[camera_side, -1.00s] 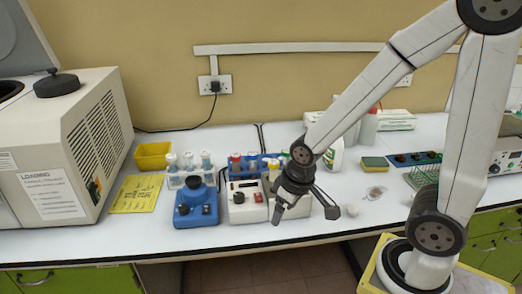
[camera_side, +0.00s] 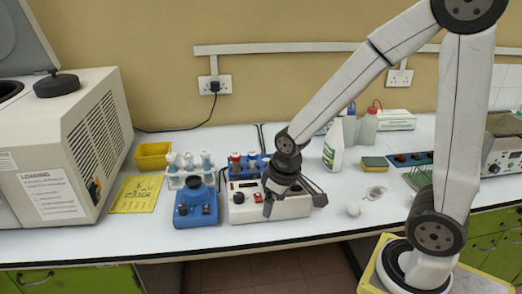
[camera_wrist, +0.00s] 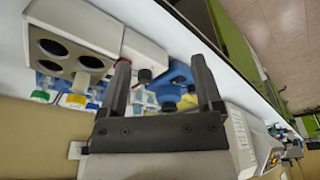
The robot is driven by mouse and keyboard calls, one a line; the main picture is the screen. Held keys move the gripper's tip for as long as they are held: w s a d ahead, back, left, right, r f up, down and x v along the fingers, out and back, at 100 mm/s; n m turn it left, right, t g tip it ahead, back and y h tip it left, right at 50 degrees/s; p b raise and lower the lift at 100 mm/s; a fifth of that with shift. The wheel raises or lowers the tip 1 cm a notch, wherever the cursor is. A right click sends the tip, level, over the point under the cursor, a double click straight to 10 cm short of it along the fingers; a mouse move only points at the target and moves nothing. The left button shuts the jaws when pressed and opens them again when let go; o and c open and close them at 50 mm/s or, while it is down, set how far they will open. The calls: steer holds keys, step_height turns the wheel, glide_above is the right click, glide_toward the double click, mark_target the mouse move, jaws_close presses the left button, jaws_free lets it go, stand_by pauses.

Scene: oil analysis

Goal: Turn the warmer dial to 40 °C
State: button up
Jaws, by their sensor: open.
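The warmer (camera_side: 242,213) is a white box on the bench in the side view, with a dark display and a red switch on its front. Its dark dial (camera_side: 239,198) sits at the left of the front; the pointer setting is too small to read. In the wrist view the warmer (camera_wrist: 128,58) shows at upper left, and the dial (camera_wrist: 145,76) appears between the fingers, nearer the left one. My gripper (camera_side: 293,204) is open and empty in front of the warmer's right part, hiding some of it. Both fingers of my gripper (camera_wrist: 160,62) show in the wrist view.
A blue mixer (camera_side: 195,213) stands just left of the warmer. Capped tubes (camera_side: 236,162) stand behind the display. A white spray bottle (camera_side: 333,150) and a sponge (camera_side: 375,162) are to the right. A large centrifuge (camera_side: 60,150) fills the left. The front bench edge is close.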

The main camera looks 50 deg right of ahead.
mark_target(239, 194)
steer(key=w+d+n, duration=0.1)
steer(key=w, duration=0.4)
steer(key=w+d+n+g, duration=0.1)
steer(key=w, duration=0.4)
steer(key=w+d+n+g, duration=0.1)
steer(key=w+d+n, duration=0.1)
steer(key=w, duration=0.3)
steer(key=shift+d+f, duration=0.1)
steer(key=shift+f, duration=0.1)
steer(key=shift+f, duration=0.1)
steer(key=shift+f, duration=3.8)
jaws_close()
